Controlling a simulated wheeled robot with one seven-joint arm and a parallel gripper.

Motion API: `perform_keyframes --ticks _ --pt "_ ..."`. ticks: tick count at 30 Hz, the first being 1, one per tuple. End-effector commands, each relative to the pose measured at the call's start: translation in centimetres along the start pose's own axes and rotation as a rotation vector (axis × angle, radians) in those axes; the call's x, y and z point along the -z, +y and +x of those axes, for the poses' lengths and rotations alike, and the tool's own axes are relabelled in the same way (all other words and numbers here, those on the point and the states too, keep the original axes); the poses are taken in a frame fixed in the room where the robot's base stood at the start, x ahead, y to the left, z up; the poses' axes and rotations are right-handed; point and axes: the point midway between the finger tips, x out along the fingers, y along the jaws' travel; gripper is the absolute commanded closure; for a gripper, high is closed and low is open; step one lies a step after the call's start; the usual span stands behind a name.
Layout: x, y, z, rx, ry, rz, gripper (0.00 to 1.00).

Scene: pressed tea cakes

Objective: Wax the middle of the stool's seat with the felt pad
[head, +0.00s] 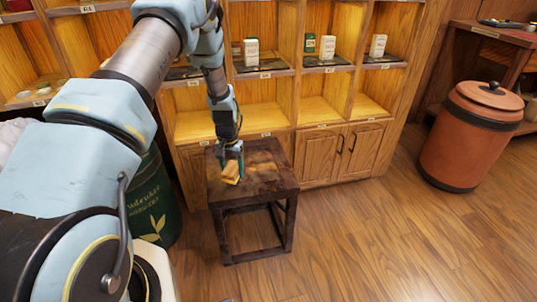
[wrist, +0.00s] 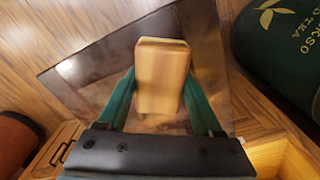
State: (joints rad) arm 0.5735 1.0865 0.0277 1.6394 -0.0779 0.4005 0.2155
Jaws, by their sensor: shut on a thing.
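The dark wooden stool (head: 262,184) stands on the floor in front of the shelf cabinet, and its seat also shows in the wrist view (wrist: 88,78). My gripper (head: 231,172) is over the seat. It is shut on the tan, block-shaped felt pad (wrist: 162,75), which sits between the two green fingers in the wrist view. In the head view the pad (head: 231,174) looks yellow-orange and is at or just above the seat, around its middle. I cannot tell whether its underside touches the wood. The pad hides the part of the seat beneath it.
A wooden shelf cabinet (head: 322,130) with small boxes stands behind the stool. A dark green bin with a leaf print (head: 155,205) is close on the stool's left. A lidded terracotta jar (head: 470,140) stands at the right. The floor (head: 400,240) right of the stool is clear.

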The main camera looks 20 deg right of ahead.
Motion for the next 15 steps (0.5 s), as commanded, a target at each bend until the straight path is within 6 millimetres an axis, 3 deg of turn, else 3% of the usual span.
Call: perform_keyframes --ticks 7,15 --pt "0.2 0.1 -2.5 0.000 -0.001 0.000 0.93" --pt "0.2 0.2 -3.1 0.000 -0.001 0.000 0.93"
